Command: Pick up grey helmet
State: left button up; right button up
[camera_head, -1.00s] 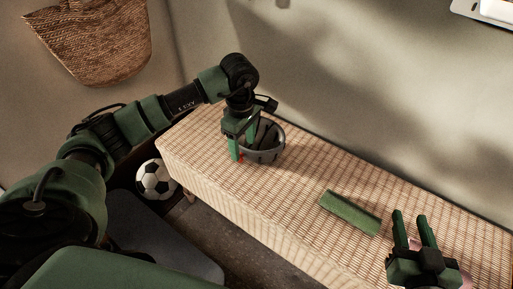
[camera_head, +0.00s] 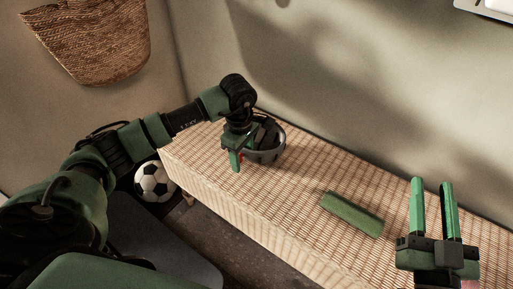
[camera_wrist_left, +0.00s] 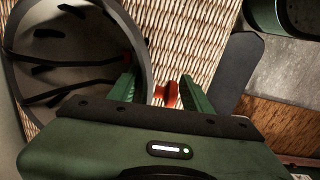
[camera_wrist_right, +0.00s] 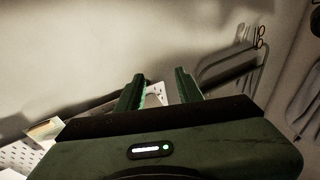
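The grey helmet (camera_head: 268,152) lies hollow side up near the far left end of the woven bench. My left gripper (camera_head: 238,158) is lowered at its near left rim. In the left wrist view, the helmet's hollow inside (camera_wrist_left: 75,60) with dark straps or pads fills the left side. The left gripper (camera_wrist_left: 158,88) is open there, one finger over the hollow and the other outside the rim. A red piece (camera_wrist_left: 168,94) shows between the fingers; I cannot tell what it belongs to. My right gripper (camera_head: 432,186) is open and empty above the bench's right part.
A green block (camera_head: 352,214) lies on the woven bench (camera_head: 290,195) between the grippers. A football (camera_head: 155,182) is on the floor left of the bench. A wicker bag (camera_head: 90,40) hangs on the wall.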

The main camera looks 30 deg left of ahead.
pick_arm(q)
grip_shut()
